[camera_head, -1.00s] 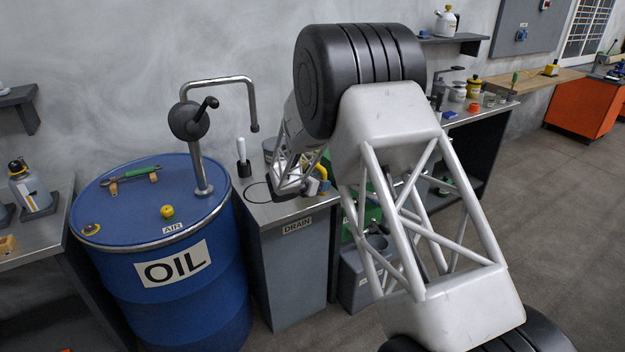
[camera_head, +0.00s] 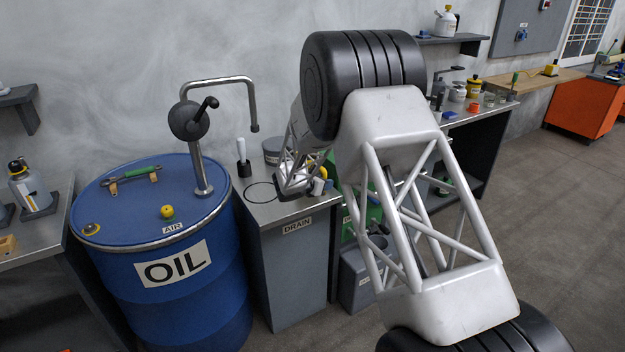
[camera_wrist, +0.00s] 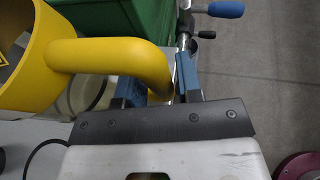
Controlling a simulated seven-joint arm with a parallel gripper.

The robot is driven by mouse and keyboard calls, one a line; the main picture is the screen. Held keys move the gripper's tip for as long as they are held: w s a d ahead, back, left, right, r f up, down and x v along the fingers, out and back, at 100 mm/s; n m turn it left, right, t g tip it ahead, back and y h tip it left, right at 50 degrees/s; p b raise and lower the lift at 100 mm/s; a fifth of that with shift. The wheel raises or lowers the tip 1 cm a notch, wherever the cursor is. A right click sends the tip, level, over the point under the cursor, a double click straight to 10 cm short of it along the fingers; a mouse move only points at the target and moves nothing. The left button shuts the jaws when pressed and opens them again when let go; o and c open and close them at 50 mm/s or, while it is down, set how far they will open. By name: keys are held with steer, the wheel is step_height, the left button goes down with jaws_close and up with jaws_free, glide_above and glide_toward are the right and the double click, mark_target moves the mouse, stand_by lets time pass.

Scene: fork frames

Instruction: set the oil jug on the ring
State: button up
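The oil jug is a yellow vessel (camera_wrist: 22,60) with a thick curved handle (camera_wrist: 110,55), at the left of the wrist view. In the head view only a small yellow part (camera_head: 328,170) shows; my arm hides the rest. My gripper (camera_wrist: 160,88) has its two blue fingers on either side of the handle's bent end. A gap shows beside the right finger; contact on the left side is unclear. The ring is a thin black circle (camera_head: 261,192) on the metal top of the DRAIN cabinet, left of my gripper; nothing stands in it.
The blue OIL drum (camera_head: 150,235) with a crank pump and bent spout (camera_head: 222,81) stands left of the cabinet (camera_head: 290,255). A white-topped tool (camera_head: 242,158) and a grey pot (camera_head: 272,150) stand behind the ring. A green container (camera_wrist: 105,18) is beyond the jug.

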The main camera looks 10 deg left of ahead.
mark_target(322, 173)
jaws_close()
steer(key=shift+r, duration=0.2)
steer(key=shift+r, duration=0.55)
step_height(322, 173, up, 2)
steer(key=shift+r, duration=0.1)
steer(key=s+d, duration=0.3)
steer(key=s, duration=0.4)
steer(key=s+d+r, duration=0.1)
steer(key=s+d, duration=0.2)
steer(key=s, duration=0.4)
steer(key=shift+s+r, duration=0.15)
steer(key=shift+s, duration=0.25)
steer(key=shift+d, duration=0.1)
